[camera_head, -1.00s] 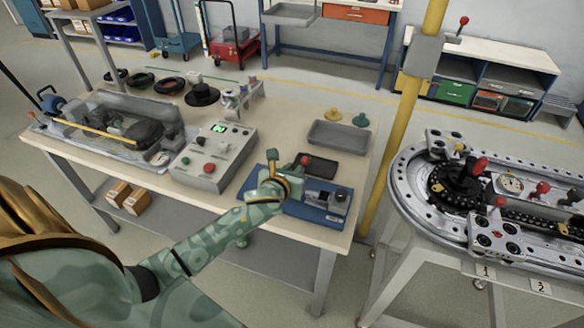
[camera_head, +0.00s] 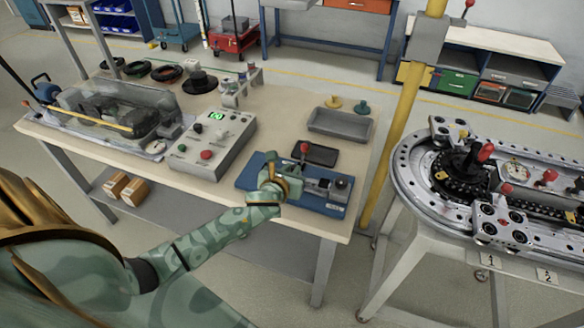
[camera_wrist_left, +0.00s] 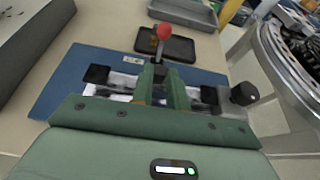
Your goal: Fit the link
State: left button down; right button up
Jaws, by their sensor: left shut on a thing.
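A blue-based fixture (camera_head: 325,208) sits at the near right of the bench, with a metal slide and a black knob (camera_head: 342,183). A red-knobbed lever (camera_head: 304,149) stands up behind the slide. My left gripper (camera_head: 294,184) is low over the fixture. In the left wrist view the blue base (camera_wrist_left: 72,75) lies under my left gripper (camera_wrist_left: 162,88), whose fingers are shut on a small greyish part, mostly hidden between them. I cannot tell for sure whether this is the link. The red knob (camera_wrist_left: 163,32) shows just beyond the fingertips. My right gripper is not in view.
A control box (camera_head: 213,147) with a green display stands left of the fixture. Behind the fixture are a black tray (camera_head: 315,153) and a larger grey tray (camera_head: 339,123). A yellow post (camera_head: 398,120) and the ring track (camera_head: 415,205) stand to the right.

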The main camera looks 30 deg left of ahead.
pick_arm(q)
jog(key=shift+f, duration=0.2)
jog(key=shift+p, duration=0.75)
dwell(1.5)
jog(key=shift+f+b, duration=0.9)
jog(key=shift+f, duration=0.25)
jog(key=c, duration=1.3)
grip_release()
jog(key=shift+s+r, duration=0.1)
jog(key=shift+s+d+r, duration=0.1)
jog(key=shift+s+r, duration=0.05)
jog(key=shift+s, duration=0.1)
jog(key=p+v, duration=0.4)
jog(key=v, duration=1.1)
jog(key=shift+s, duration=0.3)
